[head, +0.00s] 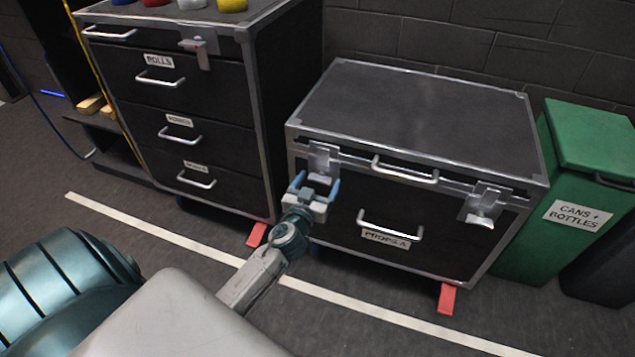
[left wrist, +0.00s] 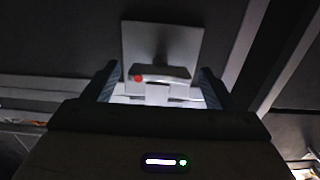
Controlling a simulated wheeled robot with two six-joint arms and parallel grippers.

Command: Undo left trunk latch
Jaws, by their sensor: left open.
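The black trunk (head: 420,115) with metal edges stands on the floor right of centre, its lid down. Its left latch (head: 322,160) is a metal plate with a tab at the front left. The right latch (head: 483,205) is on the same front face. My left gripper (head: 315,188) is open at the left latch, just below its plate. In the left wrist view the latch plate (left wrist: 160,45) and its tab lie between and just beyond the open fingers (left wrist: 157,85); contact cannot be told. A small red dot shows on the tab. My right gripper is not in view.
A black drawer cabinet (head: 195,120) with its own latch and handles stands left of the trunk. A green bin (head: 580,150) stands close to the trunk's right. Trunk handles (head: 390,222) protrude from the front. Red wedges (head: 446,299) and a white floor line lie in front.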

